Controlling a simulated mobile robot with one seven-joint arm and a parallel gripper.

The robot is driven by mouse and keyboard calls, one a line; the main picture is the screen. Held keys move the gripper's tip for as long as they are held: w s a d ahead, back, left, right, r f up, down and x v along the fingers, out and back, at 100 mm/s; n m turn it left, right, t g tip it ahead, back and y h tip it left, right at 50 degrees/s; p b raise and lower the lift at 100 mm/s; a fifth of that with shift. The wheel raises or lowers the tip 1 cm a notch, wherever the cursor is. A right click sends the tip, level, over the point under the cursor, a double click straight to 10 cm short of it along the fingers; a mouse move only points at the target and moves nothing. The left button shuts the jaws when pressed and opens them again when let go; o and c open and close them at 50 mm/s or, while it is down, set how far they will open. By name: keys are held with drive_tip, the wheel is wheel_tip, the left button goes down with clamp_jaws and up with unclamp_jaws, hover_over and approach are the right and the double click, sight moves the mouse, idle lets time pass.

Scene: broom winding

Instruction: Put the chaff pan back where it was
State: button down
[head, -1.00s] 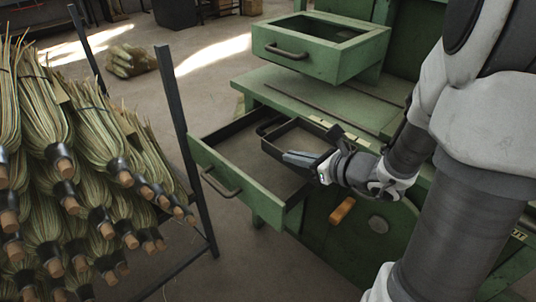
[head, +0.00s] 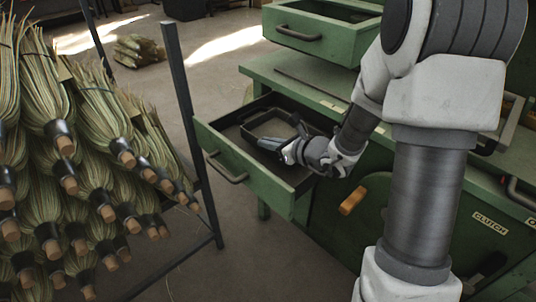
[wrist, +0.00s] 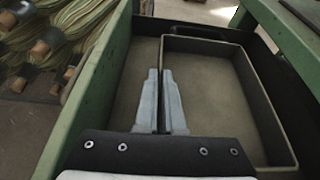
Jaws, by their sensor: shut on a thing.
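The chaff pan (head: 272,127) is a shallow dark rectangular tray with a greyish floor. It is inside the open green drawer (head: 229,166), toward the drawer's back; whether it rests on the drawer floor I cannot tell. In the wrist view the empty pan (wrist: 218,95) fills the right part of the drawer (wrist: 135,85), with bare drawer floor to its left. My gripper (head: 283,148) is shut on the pan's near side wall. In the wrist view my gripper (wrist: 160,72) has one finger on each side of that wall.
A second green drawer (head: 322,35) stands open above, beside the green bench top (head: 290,82). A dark metal rack post (head: 193,130) and stacked brooms (head: 70,180) stand left of the open drawer. An orange handle (head: 352,200) sticks out below my wrist.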

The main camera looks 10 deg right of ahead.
sight(265, 152)
drive_tip(key=shift+f+b, duration=0.5)
drive_tip(key=shift+f, duration=1.1)
drive_tip(key=shift+f, duration=0.1)
drive_tip(key=shift+f, duration=0.15)
drive_tip(key=c, duration=1)
unclamp_jaws()
